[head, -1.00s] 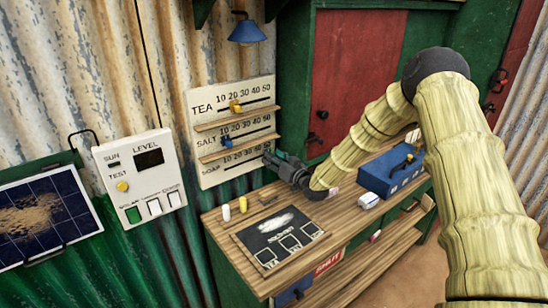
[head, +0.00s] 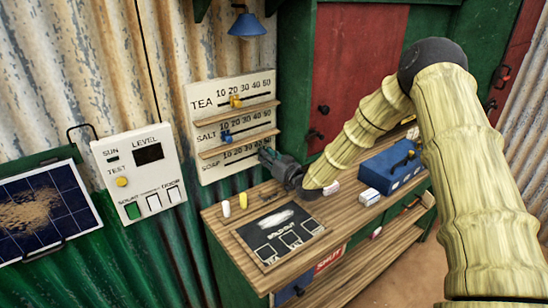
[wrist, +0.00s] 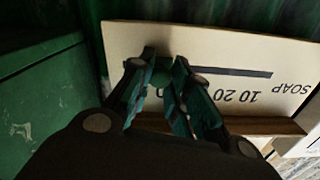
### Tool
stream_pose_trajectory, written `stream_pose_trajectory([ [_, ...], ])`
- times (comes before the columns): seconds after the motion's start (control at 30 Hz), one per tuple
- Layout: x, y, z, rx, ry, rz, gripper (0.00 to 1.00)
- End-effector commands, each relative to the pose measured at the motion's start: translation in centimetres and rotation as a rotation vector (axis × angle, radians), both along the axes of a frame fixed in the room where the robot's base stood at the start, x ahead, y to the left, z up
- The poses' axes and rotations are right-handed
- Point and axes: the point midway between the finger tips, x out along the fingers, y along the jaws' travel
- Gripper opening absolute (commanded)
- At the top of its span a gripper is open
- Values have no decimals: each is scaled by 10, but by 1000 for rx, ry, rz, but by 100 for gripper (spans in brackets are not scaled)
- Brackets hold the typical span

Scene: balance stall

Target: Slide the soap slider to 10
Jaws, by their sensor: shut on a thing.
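The price board (head: 203,93) has TEA, SALT and SOAP rows, each with a number scale and a slot. My gripper (head: 266,156) is at the right end of the SOAP row, near the high numbers. In the wrist view the board (wrist: 215,50) appears upside down, with SOAP and 10 on the right. There my gripper (wrist: 162,80) is shut on the green soap slider (wrist: 161,71), at the far end of the slot from 10. The fingers hide most of the slider and the numbers near it. The head view does not show the slider clearly.
The yellow tea slider (head: 235,101) and blue salt slider (head: 226,137) sit above, over wooden ledges. A counter (head: 222,227) below holds a dark sign (head: 268,222), small cylinders and a blue box (head: 388,172). A green cabinet wall (wrist: 40,90) stands close beside my gripper.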

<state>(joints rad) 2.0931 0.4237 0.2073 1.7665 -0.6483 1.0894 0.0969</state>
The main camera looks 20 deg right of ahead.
Motion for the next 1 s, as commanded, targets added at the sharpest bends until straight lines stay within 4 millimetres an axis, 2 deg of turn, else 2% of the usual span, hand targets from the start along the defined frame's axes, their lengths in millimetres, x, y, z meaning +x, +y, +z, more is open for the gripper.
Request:
stream_pose_trajectory([
  [0.03, -5, 15, -5, 0, 1, 5, 0],
  [0.3, -29, 79, -4, 0, 0, 5, 0],
  [0.5, -41, 114, -2, 0, 0, 4, 0],
  [0.7, -47, 129, 0, -1, -1, 2, 0],
  [1.0, -48, 133, 1, 0, -1, 3, 0],
])
